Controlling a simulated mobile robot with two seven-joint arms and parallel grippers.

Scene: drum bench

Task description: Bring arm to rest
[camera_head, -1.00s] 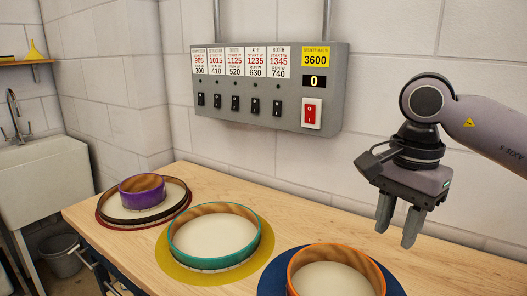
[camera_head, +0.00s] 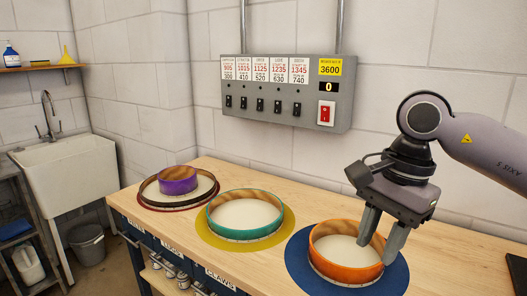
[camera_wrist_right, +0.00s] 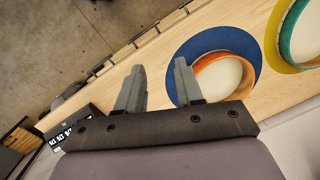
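My right gripper (camera_head: 382,236) hangs fingers down in the head view, in front of the orange drum ring (camera_head: 346,272) on its blue disc (camera_head: 300,262). Its two fingers are apart with nothing between them. In the right wrist view the fingers (camera_wrist_right: 158,84) are also spread and empty, and the blue disc (camera_wrist_right: 236,32) lies beyond them. My left gripper is not in view.
A teal ring (camera_head: 245,229) on a yellow disc and a purple ring (camera_head: 178,181) in a larger dark ring stand on the wooden bench (camera_head: 228,172). A grey switch box (camera_head: 285,112) is on the wall. A sink (camera_head: 88,168) stands left. Bench is clear behind the rings.

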